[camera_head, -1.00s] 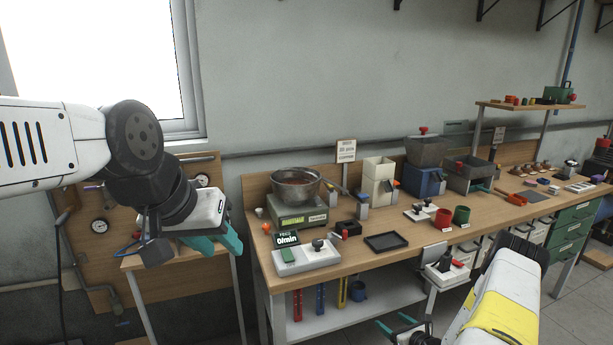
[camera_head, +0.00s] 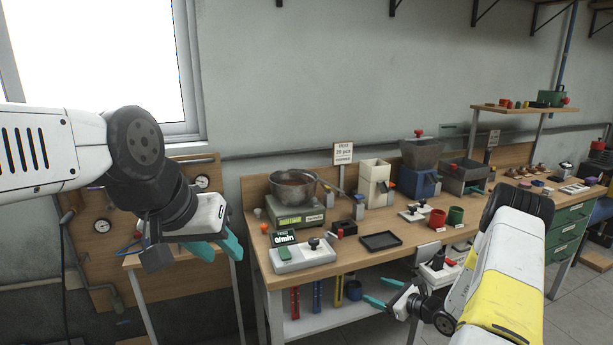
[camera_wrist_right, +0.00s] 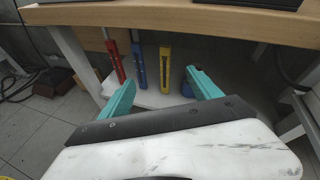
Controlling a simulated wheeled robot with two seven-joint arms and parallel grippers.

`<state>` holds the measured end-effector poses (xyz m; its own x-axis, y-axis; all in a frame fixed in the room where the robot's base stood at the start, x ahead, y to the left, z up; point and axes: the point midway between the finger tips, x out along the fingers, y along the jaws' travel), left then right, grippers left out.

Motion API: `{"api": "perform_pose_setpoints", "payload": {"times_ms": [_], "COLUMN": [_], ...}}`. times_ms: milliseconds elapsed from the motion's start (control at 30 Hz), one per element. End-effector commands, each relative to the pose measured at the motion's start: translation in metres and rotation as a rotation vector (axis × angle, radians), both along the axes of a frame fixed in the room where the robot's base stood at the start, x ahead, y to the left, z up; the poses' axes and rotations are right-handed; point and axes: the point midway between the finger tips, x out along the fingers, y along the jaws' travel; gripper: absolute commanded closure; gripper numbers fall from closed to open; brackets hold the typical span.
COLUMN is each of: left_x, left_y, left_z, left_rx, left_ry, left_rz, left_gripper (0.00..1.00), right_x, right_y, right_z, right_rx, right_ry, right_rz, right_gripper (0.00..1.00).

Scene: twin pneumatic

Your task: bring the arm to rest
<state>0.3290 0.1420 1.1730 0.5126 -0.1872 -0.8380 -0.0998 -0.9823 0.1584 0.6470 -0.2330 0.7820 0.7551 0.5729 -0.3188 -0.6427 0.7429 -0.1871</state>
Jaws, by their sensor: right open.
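My right gripper (camera_head: 385,292) is in front of the workbench, below the tabletop edge, with its teal fingers apart and nothing between them. In the right wrist view the open fingers (camera_wrist_right: 160,92) face the bench's lower shelf. My left gripper (camera_head: 222,243) hangs at the left, in front of the small side table. Its teal fingers show from the side, partly overlapping, and I cannot tell how far apart they are. I see nothing held in it.
The workbench (camera_head: 345,263) carries a scale with a metal bowl (camera_head: 292,187), a black tray (camera_head: 381,241), and red and green cups. Red, blue and yellow upright pieces (camera_wrist_right: 164,66) stand at the lower shelf (camera_wrist_right: 150,98). Floor in front is clear.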

Motion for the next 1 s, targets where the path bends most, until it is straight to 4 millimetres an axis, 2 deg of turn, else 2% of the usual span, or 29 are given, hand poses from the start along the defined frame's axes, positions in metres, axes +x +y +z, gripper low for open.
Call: {"api": "perform_pose_setpoints", "payload": {"times_ms": [33, 133, 267, 367, 500, 600, 733, 867, 1000], "left_x": [0.0, 0.0, 0.0, 0.0, 0.0, 0.0, 0.0, 0.0, 0.0], "left_y": [0.0, 0.0, 0.0, 0.0, 0.0, 0.0, 0.0, 0.0, 0.0], "left_z": [0.0, 0.0, 0.0, 0.0, 0.0, 0.0, 0.0, 0.0, 0.0], "left_rx": [0.0, 0.0, 0.0, 0.0, 0.0, 0.0, 0.0, 0.0, 0.0], "left_ry": [0.0, 0.0, 0.0, 0.0, 0.0, 0.0, 0.0, 0.0, 0.0], "left_rz": [0.0, 0.0, 0.0, 0.0, 0.0, 0.0, 0.0, 0.0, 0.0], "left_gripper": [0.64, 0.64, 0.64, 0.64, 0.64, 0.64, 0.64, 0.64, 0.64], "right_x": [0.002, 0.0, -0.015, -0.036, -0.078, -0.112, -0.157, -0.201, -0.244], "right_y": [0.008, 0.029, 0.064, 0.091, 0.122, 0.137, 0.147, 0.148, 0.139], "right_z": [0.021, 0.062, 0.125, 0.173, 0.231, 0.264, 0.298, 0.326, 0.349], "right_rx": [-0.026, -0.082, -0.188, -0.292, -0.46, -0.592, -0.78, -0.986, -1.226], "right_ry": [-0.024, -0.072, -0.147, -0.212, -0.301, -0.362, -0.442, -0.522, -0.604], "right_rz": [0.049, 0.167, 0.361, 0.523, 0.742, 0.885, 1.053, 1.196, 1.318], "right_gripper": [0.27, 0.27, 0.27, 0.27, 0.27, 0.27, 0.27, 0.27, 0.27]}}
